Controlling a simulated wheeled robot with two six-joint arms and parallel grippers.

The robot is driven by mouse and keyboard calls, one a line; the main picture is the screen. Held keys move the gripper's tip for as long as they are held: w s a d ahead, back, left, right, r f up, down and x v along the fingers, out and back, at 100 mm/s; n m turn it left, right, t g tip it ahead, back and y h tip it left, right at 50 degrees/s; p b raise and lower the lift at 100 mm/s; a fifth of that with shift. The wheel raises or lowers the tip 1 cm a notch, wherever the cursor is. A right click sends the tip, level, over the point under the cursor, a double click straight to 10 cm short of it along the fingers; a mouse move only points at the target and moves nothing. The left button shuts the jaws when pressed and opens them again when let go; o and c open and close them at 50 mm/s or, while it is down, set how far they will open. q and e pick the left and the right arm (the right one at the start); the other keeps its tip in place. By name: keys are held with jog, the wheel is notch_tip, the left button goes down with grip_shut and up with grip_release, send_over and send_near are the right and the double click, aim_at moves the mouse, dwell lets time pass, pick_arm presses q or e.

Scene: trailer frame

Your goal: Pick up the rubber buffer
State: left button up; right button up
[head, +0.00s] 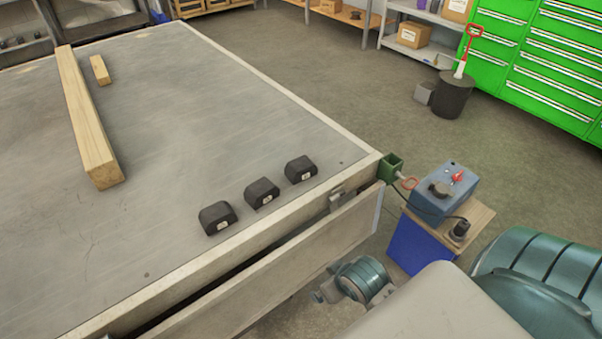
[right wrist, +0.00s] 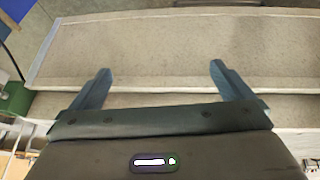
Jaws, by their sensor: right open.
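Three black rubber buffers lie in a slanted row on the grey trailer bed, near its rear edge, in the head view: a left one (head: 218,217), a middle one (head: 262,193) and a right one (head: 300,170). Each has a small pale label on its near side. The right wrist view shows my right gripper (right wrist: 160,77) open, with nothing between its fingers. It faces a long pale panel, and no buffer shows in that view. In the head view my right arm is low at the lower right, off the bed and apart from the buffers. My left gripper is in neither view.
A lowered tailgate panel (head: 285,268) runs along the bed's rear edge. A green post socket (head: 391,167) stands at the corner, beside a blue-grey box (head: 443,193) on a small stand. A long timber beam (head: 85,115) and a short wood block (head: 100,70) lie farther back.

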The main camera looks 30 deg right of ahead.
jog(key=w+d+r+t, duration=0.1)
jog(key=w+d+t, duration=0.35)
jog(key=w, duration=0.95)
jog(key=m+t, duration=0.1)
jog(key=t, duration=0.3)
send_near(307, 171)
jog(key=w, duration=0.1)
jog(key=w+f, duration=0.1)
jog(key=shift+w+g+y, duration=0.25)
jog(key=shift+w+y, duration=0.05)
jog(key=x, duration=0.4)
jog(key=shift+w+d+r, duration=0.1)
jog(key=shift+w+d, duration=0.05)
jog(key=shift+w, duration=0.2)
jog(key=shift+x, duration=3.05)
jog(key=shift+s, duration=0.1)
jog(key=c, duration=1)
jog(key=shift+o, duration=0.2)
